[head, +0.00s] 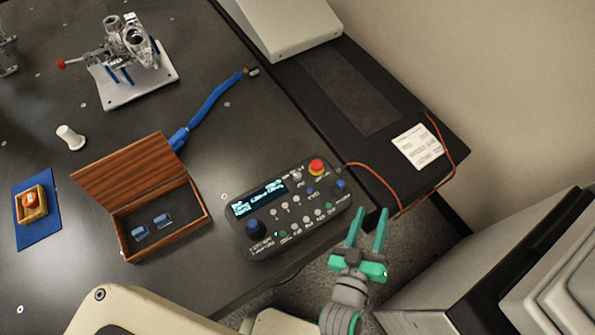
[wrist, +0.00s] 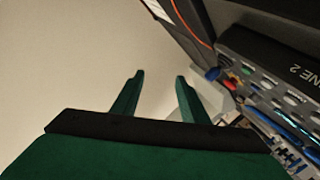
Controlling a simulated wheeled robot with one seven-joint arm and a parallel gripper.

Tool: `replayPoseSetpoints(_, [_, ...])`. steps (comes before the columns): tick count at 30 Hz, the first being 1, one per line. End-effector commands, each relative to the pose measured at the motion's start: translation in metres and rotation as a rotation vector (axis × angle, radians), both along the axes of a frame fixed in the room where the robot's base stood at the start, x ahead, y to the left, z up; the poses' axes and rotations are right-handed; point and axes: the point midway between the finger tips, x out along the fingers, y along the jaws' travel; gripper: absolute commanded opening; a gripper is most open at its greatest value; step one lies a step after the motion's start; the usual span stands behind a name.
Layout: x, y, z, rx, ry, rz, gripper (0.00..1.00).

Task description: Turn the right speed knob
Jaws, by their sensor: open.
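A black control box (head: 290,240) with a lit display lies near the right edge of the dark table. Two small blue knobs stand on its right part: a left one (head: 310,191) and a right one (head: 340,184) near the box's right end. I cannot read which labels belong to them. A bigger dark blue knob or joystick (head: 255,228) is at the box's left. My green gripper (head: 372,212) is open and empty, to the right of and below the box in the head view, apart from the knobs. In the wrist view its fingers (wrist: 159,80) are spread, with no knob between them.
A red stop button (head: 317,166) sits on the box's upper right, close to the blue knobs. An orange cable (head: 385,177) runs right from the box. An open wooden case (head: 160,248) lies left. A grey cabinet (head: 450,260) stands at the right.

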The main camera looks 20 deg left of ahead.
Motion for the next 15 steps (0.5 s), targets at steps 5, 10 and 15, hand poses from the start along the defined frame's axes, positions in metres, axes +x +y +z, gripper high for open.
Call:
replayPoseSetpoints(5, [0.068,-0.029,0.038,-0.120,-0.070,-0.082,0.40])
replayPoseSetpoints(10, [0.120,-0.056,0.079,-0.188,-0.119,-0.195,0.40])
replayPoseSetpoints(15, [0.160,-0.080,0.121,-0.204,-0.152,-0.329,0.40])
